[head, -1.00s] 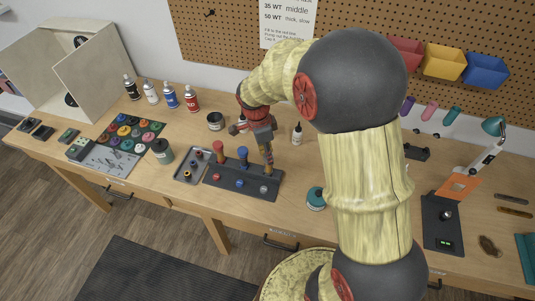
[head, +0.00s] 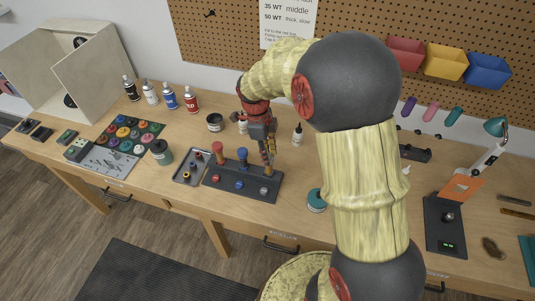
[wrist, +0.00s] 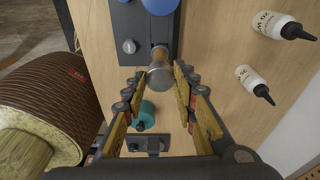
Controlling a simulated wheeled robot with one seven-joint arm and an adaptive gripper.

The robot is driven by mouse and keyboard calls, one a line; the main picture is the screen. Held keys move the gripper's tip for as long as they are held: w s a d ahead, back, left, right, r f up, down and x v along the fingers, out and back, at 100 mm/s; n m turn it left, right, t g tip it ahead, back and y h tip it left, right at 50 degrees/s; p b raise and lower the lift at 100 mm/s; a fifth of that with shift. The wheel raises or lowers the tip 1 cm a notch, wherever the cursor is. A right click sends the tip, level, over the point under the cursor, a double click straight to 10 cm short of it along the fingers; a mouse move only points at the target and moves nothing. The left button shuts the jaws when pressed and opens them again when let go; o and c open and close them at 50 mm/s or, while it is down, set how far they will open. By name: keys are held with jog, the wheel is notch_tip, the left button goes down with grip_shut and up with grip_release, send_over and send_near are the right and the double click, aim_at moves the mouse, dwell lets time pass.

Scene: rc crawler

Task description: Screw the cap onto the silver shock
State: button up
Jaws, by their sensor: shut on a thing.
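The silver shock (wrist: 159,53) stands at the right end of the dark stand (head: 215,182). Its brownish body shows in the wrist view, with a silver cap (wrist: 160,75) at the top. My gripper (wrist: 159,80) is over the shock, pointing down, its fingers shut on the silver cap from both sides. In the head view, my gripper (head: 268,158) is above the stand's right end and hides much of the shock. How far the cap sits on the thread is too small to tell. A separate round silver part (wrist: 129,46) is on the stand beside the shock.
The red-topped shock (head: 217,149) and blue-topped shock (head: 242,154) stand left of my gripper. A small-parts tray (head: 180,176) lies left of the stand. White bottles (wrist: 254,82) stand to the right. A teal round item (head: 316,200) is nearby.

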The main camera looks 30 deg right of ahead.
jog(key=shift+m, duration=1.1)
jog(key=m+y, duration=0.1)
jog(key=m, duration=0.3)
jog(key=shift+d+g, duration=0.1)
jog(key=shift+g, duration=0.2)
jog(key=o, duration=0.7)
jog(key=shift+o, duration=0.6)
jog(key=shift+r+p, duration=1.85)
jog(key=shift+r, duration=0.7)
